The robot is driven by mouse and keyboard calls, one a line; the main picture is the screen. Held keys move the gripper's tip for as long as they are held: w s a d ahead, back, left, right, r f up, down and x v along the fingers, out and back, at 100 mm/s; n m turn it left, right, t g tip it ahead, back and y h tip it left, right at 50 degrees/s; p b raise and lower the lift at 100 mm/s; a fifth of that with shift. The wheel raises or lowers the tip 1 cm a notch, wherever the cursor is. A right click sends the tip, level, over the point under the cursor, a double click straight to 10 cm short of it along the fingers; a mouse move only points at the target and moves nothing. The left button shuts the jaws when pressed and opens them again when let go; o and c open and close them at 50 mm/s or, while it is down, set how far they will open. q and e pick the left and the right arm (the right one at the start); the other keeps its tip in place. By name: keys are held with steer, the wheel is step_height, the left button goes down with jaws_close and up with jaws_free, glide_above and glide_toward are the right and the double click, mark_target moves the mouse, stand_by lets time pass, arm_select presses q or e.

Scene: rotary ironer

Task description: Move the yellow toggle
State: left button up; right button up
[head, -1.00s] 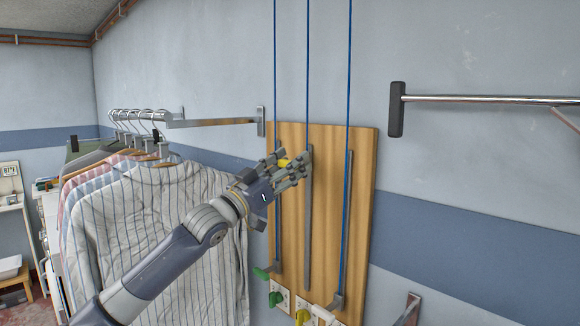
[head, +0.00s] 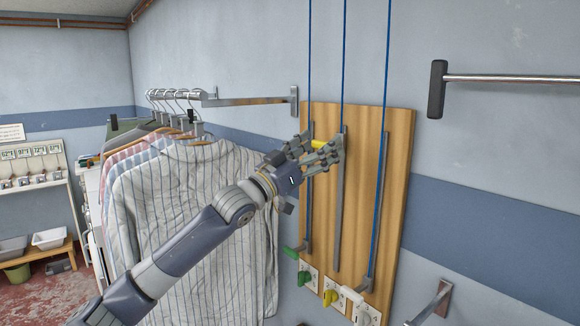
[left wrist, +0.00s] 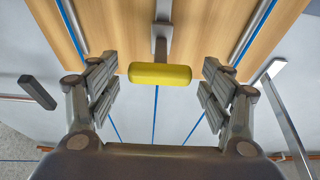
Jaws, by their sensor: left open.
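The yellow toggle (head: 319,144) is at the upper end of the middle metal track on the wooden board (head: 398,150). A blue cord runs up the wall above that track. My left gripper (head: 322,151) is at the toggle, with its fingers partly hiding it. In the left wrist view the toggle (left wrist: 160,74) is a yellow bar lying crosswise between the spread fingers (left wrist: 160,88). A gap shows on both sides, so the gripper is open and not touching its ends. My right gripper is not in view.
A green toggle (head: 292,252) sits low on the left track. Striped shirts (head: 190,210) hang left, behind my arm. A metal bar (head: 510,78) juts out at right.

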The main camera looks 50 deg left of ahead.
arm_select(q)
steer(key=v, duration=1)
steer(key=shift+s, duration=0.3)
steer(key=shift+r, duration=0.1)
stand_by(0.7)
